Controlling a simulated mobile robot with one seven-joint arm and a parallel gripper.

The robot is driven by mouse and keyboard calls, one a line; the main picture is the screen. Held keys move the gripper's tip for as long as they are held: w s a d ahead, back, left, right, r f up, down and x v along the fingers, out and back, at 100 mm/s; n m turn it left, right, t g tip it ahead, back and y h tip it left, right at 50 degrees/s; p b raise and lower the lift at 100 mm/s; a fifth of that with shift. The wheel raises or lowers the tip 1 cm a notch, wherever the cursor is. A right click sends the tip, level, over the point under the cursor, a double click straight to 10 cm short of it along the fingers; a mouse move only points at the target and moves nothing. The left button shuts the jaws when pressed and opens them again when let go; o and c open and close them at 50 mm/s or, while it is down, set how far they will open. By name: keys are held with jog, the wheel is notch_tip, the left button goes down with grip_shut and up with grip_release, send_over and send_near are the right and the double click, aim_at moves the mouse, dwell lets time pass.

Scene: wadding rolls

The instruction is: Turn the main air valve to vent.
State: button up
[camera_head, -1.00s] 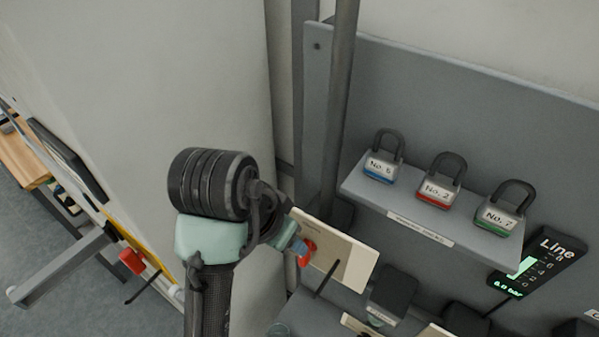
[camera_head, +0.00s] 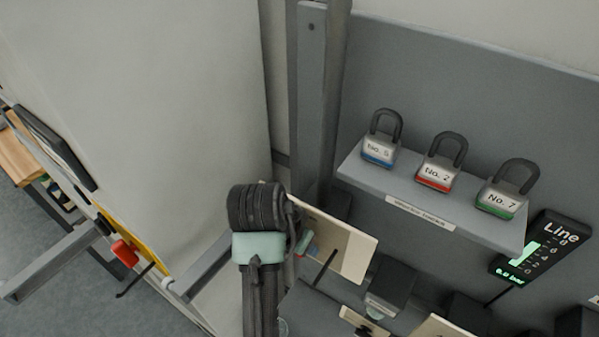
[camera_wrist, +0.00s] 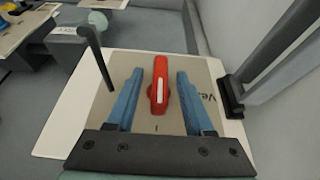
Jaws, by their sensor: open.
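The main air valve's red handle (camera_wrist: 159,85), with a white stripe, sits on a beige and cream plate (camera_wrist: 62,115) in the wrist view. Dark lettering starting "Ve" (camera_wrist: 209,97) is on the plate, partly covered by the right finger. My gripper (camera_wrist: 159,74) is open, with one blue finger on each side of the handle and a gap showing on both sides. In the head view my gripper (camera_head: 302,245) is at the left end of the plate (camera_head: 350,252), and my arm hides most of the handle.
A shelf (camera_head: 430,212) holds padlocks No. 5 (camera_head: 379,150), No. 2 (camera_head: 437,175) and No. 7 (camera_head: 500,200). A lit line pressure display (camera_head: 540,252) is at right. A dark rod (camera_wrist: 95,55) stands beside the handle, and a grey post (camera_wrist: 270,50) is at right.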

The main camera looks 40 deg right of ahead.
grip_shut()
jog(key=shift+r+p, duration=0.15)
jog(key=shift+p, duration=0.25)
jog(key=shift+g+p, duration=0.35)
jog(key=shift+g, duration=0.15)
jog(key=shift+w+n+g+h+p, duration=0.15)
jog(key=shift+n+g+h+p, duration=0.3)
jog(key=shift+g+p, duration=0.4)
jog(key=g, duration=0.1)
jog(key=g+h+b, duration=0.1)
jog(key=g, duration=0.1)
jog(key=shift+w+f+n, duration=0.1)
jog(key=shift+f+n, duration=0.15)
jog(key=shift+g+h+b, duration=0.55)
jog(key=shift+g+b, duration=0.4)
jog(key=shift+b, duration=0.05)
jog(key=shift+n, duration=0.3)
